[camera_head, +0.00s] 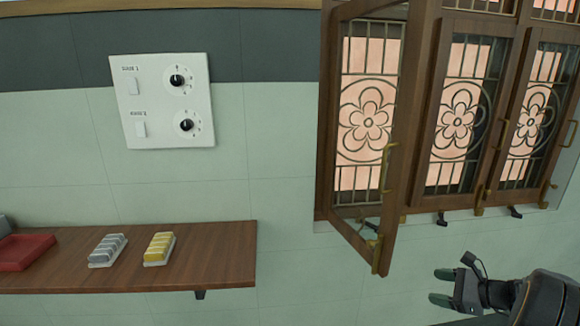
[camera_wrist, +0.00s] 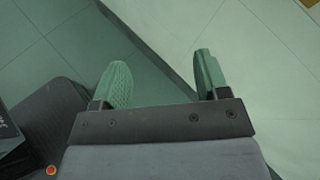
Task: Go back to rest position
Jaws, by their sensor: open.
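My gripper (camera_head: 440,286) shows at the lower right in the head view, its green-tipped fingers pointing left. It is below the window and apart from it. In the wrist view my gripper (camera_wrist: 160,80) has its two green fingers spread wide with nothing between them.
A brown window (camera_head: 392,205) with flower grilles has its left sash swung out towards the room. A wooden shelf (camera_head: 222,262) holds a red tray (camera_head: 24,251), a grey block set (camera_head: 108,250) and a yellow one (camera_head: 159,248). A white two-knob panel (camera_head: 160,100) hangs above.

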